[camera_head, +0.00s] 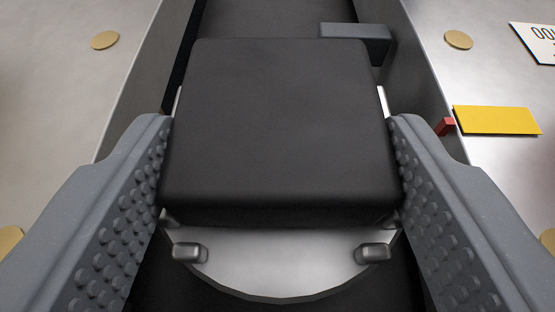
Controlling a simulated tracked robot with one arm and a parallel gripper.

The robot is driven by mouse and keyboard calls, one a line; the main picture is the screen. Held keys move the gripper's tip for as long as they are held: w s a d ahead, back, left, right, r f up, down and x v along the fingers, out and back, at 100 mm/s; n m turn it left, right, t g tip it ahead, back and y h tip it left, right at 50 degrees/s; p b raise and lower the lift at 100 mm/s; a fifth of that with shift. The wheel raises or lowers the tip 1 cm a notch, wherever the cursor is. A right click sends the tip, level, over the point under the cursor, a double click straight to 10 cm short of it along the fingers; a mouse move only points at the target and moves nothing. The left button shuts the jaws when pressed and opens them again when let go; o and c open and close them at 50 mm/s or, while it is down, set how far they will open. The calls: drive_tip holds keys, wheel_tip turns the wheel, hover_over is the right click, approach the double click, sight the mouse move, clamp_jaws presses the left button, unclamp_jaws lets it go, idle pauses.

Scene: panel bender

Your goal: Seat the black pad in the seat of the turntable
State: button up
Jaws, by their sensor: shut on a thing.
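The black pad (280,130) is a thick square block with rounded edges, in the middle of the view. My gripper (278,150) is shut on it, with one grey studded finger at its left side and one at its right. The turntable (280,268) is a round silvery plate below the pad. Its near rim shows, with two short grey pegs (190,252) (373,252) standing on it in front of the pad. The pad hides most of the plate and the seat. I cannot tell whether the pad touches the plate.
The turntable lies in a dark channel (270,18) between metal walls. A dark grey block (356,42) juts in behind the pad at right. Brass discs (105,40) dot both panels.

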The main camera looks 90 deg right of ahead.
drive_tip(key=shift+s+f, duration=0.25)
drive_tip(key=shift+f, duration=0.35)
drive_tip(key=o, duration=1)
drive_tip(key=shift+a, duration=0.5)
drive_tip(key=shift+o, duration=0.7)
drive_tip(key=r+v, duration=0.1)
drive_tip(key=v, duration=1.2)
drive_tip(key=shift+w, duration=0.25)
drive_tip(key=shift+d+r, duration=0.1)
drive_tip(key=shift+r, duration=0.15)
